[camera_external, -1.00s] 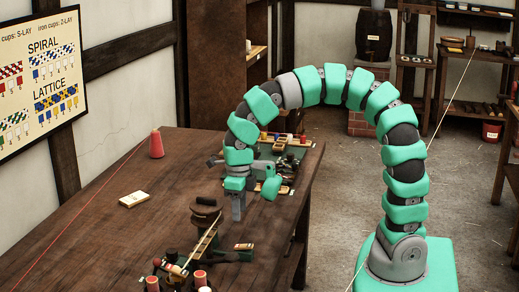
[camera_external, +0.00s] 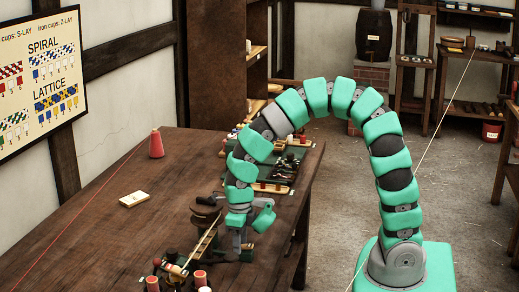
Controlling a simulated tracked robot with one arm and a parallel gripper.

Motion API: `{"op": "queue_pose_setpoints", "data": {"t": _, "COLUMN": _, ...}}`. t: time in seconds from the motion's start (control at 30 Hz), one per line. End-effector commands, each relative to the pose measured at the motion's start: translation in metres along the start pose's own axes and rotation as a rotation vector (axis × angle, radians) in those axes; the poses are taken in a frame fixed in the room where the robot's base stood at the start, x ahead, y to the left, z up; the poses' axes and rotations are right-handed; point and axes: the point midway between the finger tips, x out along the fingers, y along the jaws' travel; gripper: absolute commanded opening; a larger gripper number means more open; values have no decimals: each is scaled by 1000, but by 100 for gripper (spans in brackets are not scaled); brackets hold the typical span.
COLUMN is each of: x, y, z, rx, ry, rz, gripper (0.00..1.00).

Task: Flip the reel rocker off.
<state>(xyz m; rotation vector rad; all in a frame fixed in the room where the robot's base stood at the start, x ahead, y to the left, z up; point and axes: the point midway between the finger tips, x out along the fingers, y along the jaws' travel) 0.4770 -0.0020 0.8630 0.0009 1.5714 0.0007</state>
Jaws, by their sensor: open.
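My gripper (camera_external: 241,247) is open, pointing down near the right edge of the table, just right of the brown reel (camera_external: 206,203). Its tips are low, at or just above a small dark box (camera_external: 247,256). The gripper covers much of this box's top. I cannot make out a rocker switch on it or which way one is set. I cannot tell whether the gripper touches the box.
The dark wooden table (camera_external: 100,220) has free room at left. Red spools (camera_external: 200,278) stand at the front. A green tray (camera_external: 275,165) of small parts lies behind my gripper.

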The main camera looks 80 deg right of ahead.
Motion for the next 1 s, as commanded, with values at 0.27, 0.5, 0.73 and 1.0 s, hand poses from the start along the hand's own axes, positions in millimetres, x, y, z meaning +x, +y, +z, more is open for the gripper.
{"op": "queue_pose_setpoints", "data": {"t": 0.27, "x": 0, "y": 0, "z": 0, "rx": 0, "ry": 0, "rz": 0, "gripper": 0}}
{"op": "queue_pose_setpoints", "data": {"t": 0.5, "x": 1, "y": -1, "z": -2, "rx": 0, "ry": -35, "rz": -4, "gripper": 0}}
{"op": "queue_pose_setpoints", "data": {"t": 0.73, "x": 1, "y": -2, "z": -5, "rx": 1, "ry": -163, "rz": -4, "gripper": 0}}
{"op": "queue_pose_setpoints", "data": {"t": 1.0, "x": 1, "y": -2, "z": -8, "rx": 2, "ry": -303, "rz": -4, "gripper": 0}}
